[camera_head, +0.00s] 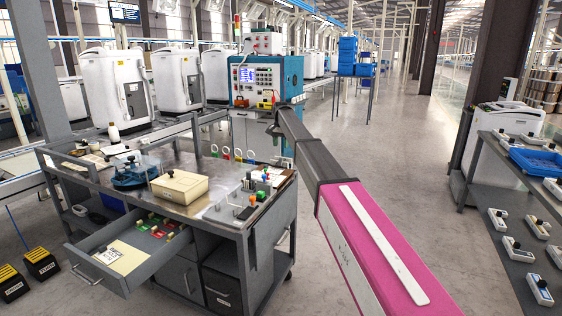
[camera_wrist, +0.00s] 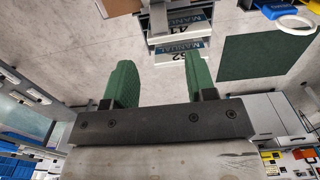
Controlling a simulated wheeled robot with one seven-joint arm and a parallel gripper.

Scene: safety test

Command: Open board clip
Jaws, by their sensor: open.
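The bench's front drawer (camera_head: 128,262) stands open with cards and coloured pieces inside. A teal machine (camera_head: 288,75) stands behind the bench. A shelf rack (camera_head: 515,182) with devices is at right. Floor (camera_head: 400,130) between is clear. The wrist view shows boxes marked MANUAL (camera_wrist: 178,50).

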